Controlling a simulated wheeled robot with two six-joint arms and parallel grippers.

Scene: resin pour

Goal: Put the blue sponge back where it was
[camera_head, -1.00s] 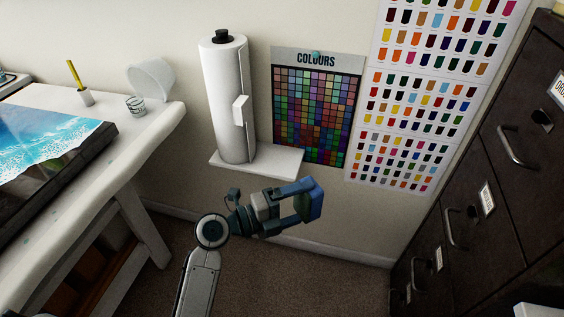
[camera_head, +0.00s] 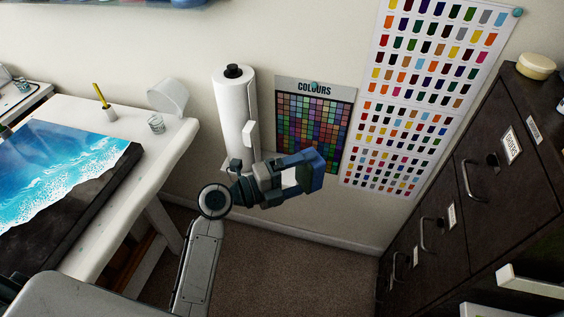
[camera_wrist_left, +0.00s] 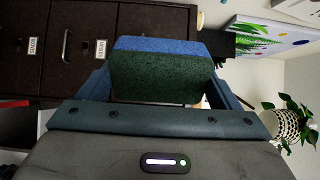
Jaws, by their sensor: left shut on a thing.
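In the left wrist view the sponge (camera_wrist_left: 156,72) shows a blue layer and a dark green layer, with a finger on each side. The small wall shelf (camera_head: 229,162) is mostly hidden behind my left gripper and arm. My right gripper is not in view.
A paper towel roll (camera_head: 236,120) stands on the shelf. The white table (camera_head: 158,190) with the wave picture (camera_head: 70,165) is at left. A dark drawer cabinet (camera_head: 500,190) is at right. Open carpet (camera_head: 265,265) lies between them.

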